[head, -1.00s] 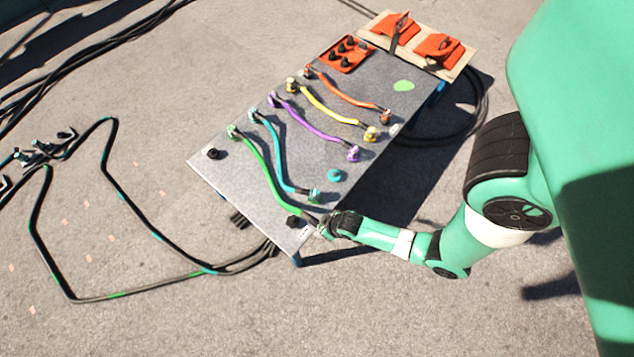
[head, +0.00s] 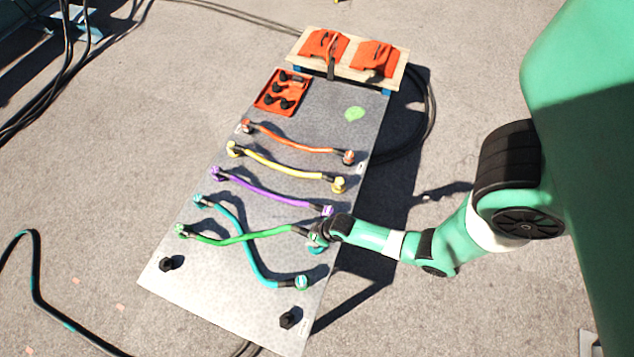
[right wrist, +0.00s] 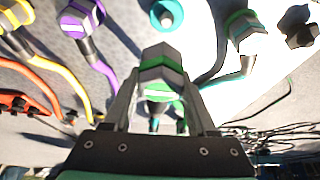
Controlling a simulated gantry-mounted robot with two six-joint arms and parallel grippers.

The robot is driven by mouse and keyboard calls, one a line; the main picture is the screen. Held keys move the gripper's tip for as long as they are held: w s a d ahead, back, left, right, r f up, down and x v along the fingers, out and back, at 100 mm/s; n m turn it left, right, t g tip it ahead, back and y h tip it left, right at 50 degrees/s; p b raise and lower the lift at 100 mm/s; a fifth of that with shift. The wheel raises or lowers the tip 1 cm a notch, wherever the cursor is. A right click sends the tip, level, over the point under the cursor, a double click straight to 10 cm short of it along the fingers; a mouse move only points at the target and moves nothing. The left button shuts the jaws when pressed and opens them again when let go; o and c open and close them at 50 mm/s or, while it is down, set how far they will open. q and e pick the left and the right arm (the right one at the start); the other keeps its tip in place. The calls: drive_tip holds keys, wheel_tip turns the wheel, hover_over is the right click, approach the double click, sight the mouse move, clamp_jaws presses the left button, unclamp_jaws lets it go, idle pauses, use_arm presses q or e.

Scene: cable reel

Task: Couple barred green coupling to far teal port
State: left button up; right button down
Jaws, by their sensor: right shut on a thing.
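My right gripper (head: 318,234) is shut on the green coupling (right wrist: 162,68), which shows green and pale grey bands in the right wrist view. This coupling ends the green cable (head: 240,239), whose other end sits at the panel's left edge. The green cable crosses the teal cable (head: 248,250). A round teal port (head: 316,249) shows beside the gripper, partly hidden. In the right wrist view the teal port (right wrist: 167,14) lies just beyond the held coupling, with a visible gap in the picture. My left gripper is not in view.
The teal cable's end coupling (head: 302,282) and a black cap (head: 290,318) stand nearer on the panel (head: 215,290). The purple coupling (head: 327,211) is close on the far side. Yellow and orange cables and an orange tray (head: 282,92) are farther back.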

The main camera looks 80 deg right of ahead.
drive_tip(key=shift+s+a, duration=0.1)
drive_tip(key=shift+a, duration=0.25)
drive_tip(key=shift+s+a+f, duration=0.1)
drive_tip(key=shift+a+f, duration=0.05)
drive_tip(key=shift+f, duration=0.1)
wheel_tip(320, 180, down, 7)
drive_tip(key=b, duration=0.7)
drive_tip(key=shift+r+b, duration=0.1)
drive_tip(key=shift+b, duration=0.2)
drive_tip(key=shift+f+b, duration=0.55)
drive_tip(key=shift+f, duration=0.25)
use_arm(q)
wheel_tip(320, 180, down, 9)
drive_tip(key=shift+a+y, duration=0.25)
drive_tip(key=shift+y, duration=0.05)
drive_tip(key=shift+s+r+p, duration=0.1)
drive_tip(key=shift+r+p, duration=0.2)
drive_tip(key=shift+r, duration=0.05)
use_arm(e)
drive_tip(key=shift+d, duration=0.2)
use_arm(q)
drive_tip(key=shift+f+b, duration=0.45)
use_arm(e)
drive_tip(key=shift+f, duration=0.45)
drive_tip(key=shift+c, duration=0.6)
unclamp_jaws()
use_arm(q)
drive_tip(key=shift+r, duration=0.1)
